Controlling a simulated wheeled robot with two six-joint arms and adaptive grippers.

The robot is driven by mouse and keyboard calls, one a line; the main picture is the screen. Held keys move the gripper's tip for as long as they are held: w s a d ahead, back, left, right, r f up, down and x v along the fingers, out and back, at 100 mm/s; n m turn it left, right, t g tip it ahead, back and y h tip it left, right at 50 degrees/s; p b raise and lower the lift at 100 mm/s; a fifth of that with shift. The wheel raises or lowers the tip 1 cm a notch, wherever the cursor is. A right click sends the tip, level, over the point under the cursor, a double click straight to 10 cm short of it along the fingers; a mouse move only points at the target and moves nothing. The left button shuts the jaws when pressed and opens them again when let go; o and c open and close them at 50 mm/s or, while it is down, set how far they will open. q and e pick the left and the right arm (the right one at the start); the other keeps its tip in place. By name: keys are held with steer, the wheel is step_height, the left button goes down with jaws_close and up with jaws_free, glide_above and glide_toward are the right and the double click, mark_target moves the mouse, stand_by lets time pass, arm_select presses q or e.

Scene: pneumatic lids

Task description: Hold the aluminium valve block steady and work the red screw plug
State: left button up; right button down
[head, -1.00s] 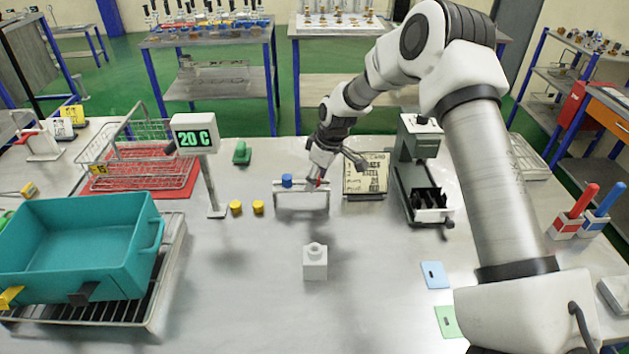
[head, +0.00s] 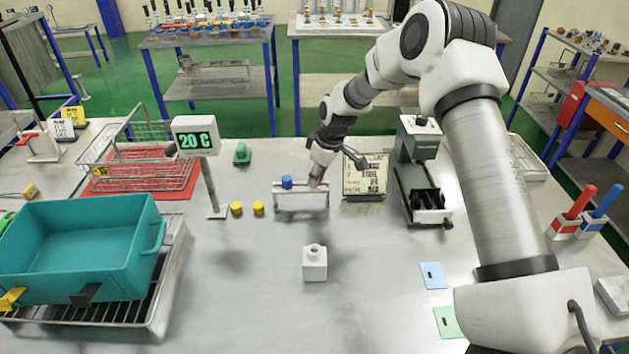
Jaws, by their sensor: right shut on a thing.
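The valve block (head: 315,263), a small pale grey block with a round raised opening on top, stands upright on the table in the middle of the head view. My right gripper (head: 316,182) is at the low plug rack (head: 302,197) behind the block. It is shut on the red screw plug, at the rack's top bar and right of the blue plug (head: 287,182). The gripper hides the plug almost entirely, so I cannot tell if it is seated in the rack. My left gripper is not in view.
A teal crate (head: 85,235) fills the left. A written card (head: 365,174) and a grey-green machine (head: 417,140) stand right of the rack. The table around the block is clear.

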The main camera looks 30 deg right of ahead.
steer(key=shift+w+a+p+v, duration=0.1)
steer(key=shift+w+p+v, duration=0.1)
steer(key=shift+p+v, duration=0.7)
steer(key=shift+w+a+p+v, duration=0.2)
steer(key=shift+p+v, duration=0.35)
steer(key=shift+v, duration=0.6)
steer(key=shift+r, duration=0.1)
